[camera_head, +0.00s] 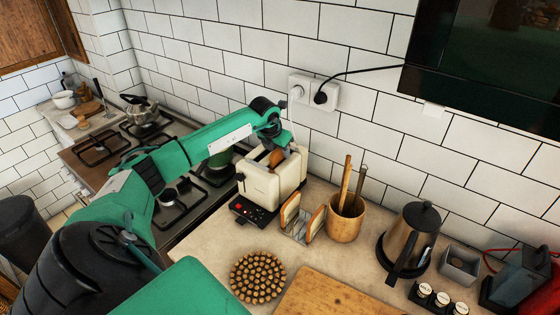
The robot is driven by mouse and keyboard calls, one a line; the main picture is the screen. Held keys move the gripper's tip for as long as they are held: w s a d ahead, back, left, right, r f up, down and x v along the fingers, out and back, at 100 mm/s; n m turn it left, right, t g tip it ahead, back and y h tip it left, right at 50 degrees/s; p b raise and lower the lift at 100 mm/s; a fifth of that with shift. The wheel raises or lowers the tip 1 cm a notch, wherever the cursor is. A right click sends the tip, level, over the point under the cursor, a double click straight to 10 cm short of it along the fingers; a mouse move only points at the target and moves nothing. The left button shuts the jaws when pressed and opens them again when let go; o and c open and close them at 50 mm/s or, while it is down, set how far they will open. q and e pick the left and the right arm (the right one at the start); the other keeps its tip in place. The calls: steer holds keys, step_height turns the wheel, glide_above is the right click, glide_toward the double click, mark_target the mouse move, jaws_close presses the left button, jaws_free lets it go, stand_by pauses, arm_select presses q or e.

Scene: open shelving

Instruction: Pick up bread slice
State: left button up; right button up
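A cream toaster (262,187) stands on the counter beside the stove. A brown bread slice (276,157) sticks up out of its top. More bread slices (290,209) stand upright in a small rack (298,231) just right of the toaster. My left gripper (284,143) points down right over the toaster, close to the bread slice in it. Its fingers are small and partly hidden by the wrist, so I cannot tell whether they are open or touch the bread. My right gripper is not in view.
A utensil pot (344,222), a kettle (409,238) and small jars (441,299) stand to the right. A round trivet (258,278) and a wooden board (335,297) lie in front. A socket with a plug (315,93) is on the wall behind. The stove (110,150) is left.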

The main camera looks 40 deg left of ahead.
arm_select(q)
steer(key=shift+f, duration=0.15)
stand_by(0.3)
jaws_close()
